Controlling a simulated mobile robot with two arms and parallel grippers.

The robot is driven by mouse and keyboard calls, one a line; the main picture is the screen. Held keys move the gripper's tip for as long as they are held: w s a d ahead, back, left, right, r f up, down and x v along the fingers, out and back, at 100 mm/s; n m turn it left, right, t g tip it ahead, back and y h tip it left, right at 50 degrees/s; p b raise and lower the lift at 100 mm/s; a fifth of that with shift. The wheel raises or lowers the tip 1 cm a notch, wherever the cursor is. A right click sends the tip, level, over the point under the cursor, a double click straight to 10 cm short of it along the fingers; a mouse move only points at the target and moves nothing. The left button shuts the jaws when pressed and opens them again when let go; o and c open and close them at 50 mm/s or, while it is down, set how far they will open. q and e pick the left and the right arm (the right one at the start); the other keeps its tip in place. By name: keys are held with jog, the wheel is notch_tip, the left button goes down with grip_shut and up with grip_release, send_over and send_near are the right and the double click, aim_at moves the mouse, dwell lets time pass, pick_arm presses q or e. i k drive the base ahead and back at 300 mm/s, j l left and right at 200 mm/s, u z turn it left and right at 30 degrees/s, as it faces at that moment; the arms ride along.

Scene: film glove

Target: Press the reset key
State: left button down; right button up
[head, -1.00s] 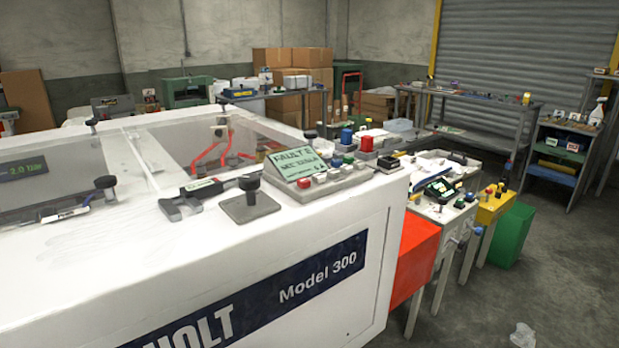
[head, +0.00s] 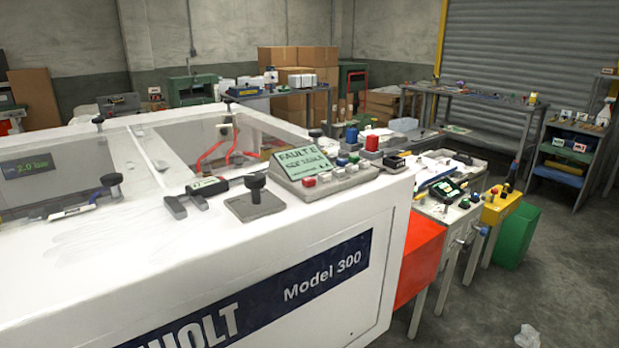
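A grey control panel (head: 341,184) with a tilted green display (head: 301,162) sits on the right part of the white machine's top (head: 130,240). The display shows a fault message; its lower line is too blurred to read. Red, white and other coloured keys (head: 325,178) line the panel in front of and beside the display. I cannot tell by label which one is the reset key. Neither of my grippers shows in the head view.
A caliper-like tool (head: 196,195) and a square plate with a black knob (head: 255,199) lie left of the panel. A cluttered bench (head: 455,215), a yellow box (head: 502,207) and a green bin (head: 517,236) stand right. Floor at far right is mostly clear.

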aim_at(308, 182)
jog(key=i+l, duration=0.15)
jog(key=l, duration=0.2)
jog(key=i+l, duration=0.15)
jog(key=l, duration=0.2)
jog(key=i+l, duration=0.15)
jog(key=l, duration=0.2)
jog(key=i+l, duration=0.15)
jog(key=l, duration=0.2)
jog(key=i+l, duration=0.15)
jog(key=l, duration=0.2)
jog(key=u, duration=1.35)
